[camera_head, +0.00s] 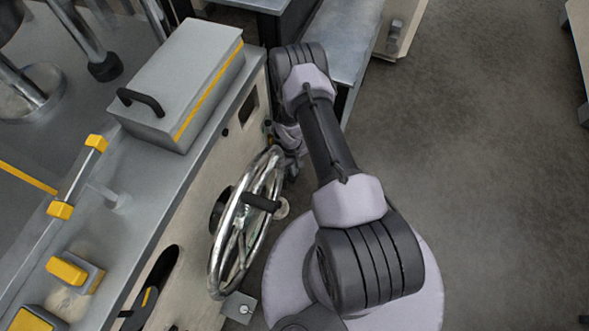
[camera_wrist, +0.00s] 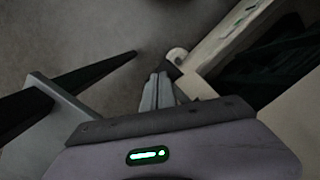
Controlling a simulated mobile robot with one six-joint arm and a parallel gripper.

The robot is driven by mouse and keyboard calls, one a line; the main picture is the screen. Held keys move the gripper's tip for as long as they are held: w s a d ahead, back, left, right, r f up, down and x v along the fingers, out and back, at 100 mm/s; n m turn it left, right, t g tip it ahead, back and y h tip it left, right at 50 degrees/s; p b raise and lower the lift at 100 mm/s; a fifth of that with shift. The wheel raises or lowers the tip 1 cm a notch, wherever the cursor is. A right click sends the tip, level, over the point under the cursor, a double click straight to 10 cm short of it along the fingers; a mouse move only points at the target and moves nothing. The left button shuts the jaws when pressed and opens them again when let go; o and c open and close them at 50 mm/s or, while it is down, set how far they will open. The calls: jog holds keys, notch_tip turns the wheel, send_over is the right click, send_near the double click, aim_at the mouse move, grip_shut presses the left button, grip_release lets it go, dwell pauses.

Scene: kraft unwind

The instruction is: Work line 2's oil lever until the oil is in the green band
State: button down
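My gripper (camera_wrist: 161,78) shows in the wrist view as two grey fingers close together, pointing away from the camera. I see nothing clearly held between them. A pale, round-ended piece (camera_wrist: 178,55) with a dark part below it is just beyond and right of the fingertips; I cannot tell if they touch or if it is the oil lever. In the head view my arm reaches down beside the machine, and the gripper is mostly hidden by the arm and the handwheel. No oil gauge or green band can be made out.
A chrome handwheel (camera_head: 226,252) with a black knob sticks out of the machine's side, close to my arm. A grey box (camera_head: 182,82) with a black handle sits on the machine top. A bench (camera_head: 343,38) stands beyond. The floor (camera_head: 490,170) at right is clear.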

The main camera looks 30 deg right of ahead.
jog(key=shift+w+a+r, duration=0.1)
jog(key=shift+w+r, duration=0.15)
jog(key=shift+w, duration=0.5)
jog(key=shift+w+r, duration=0.25)
jog(key=shift+w, duration=0.5)
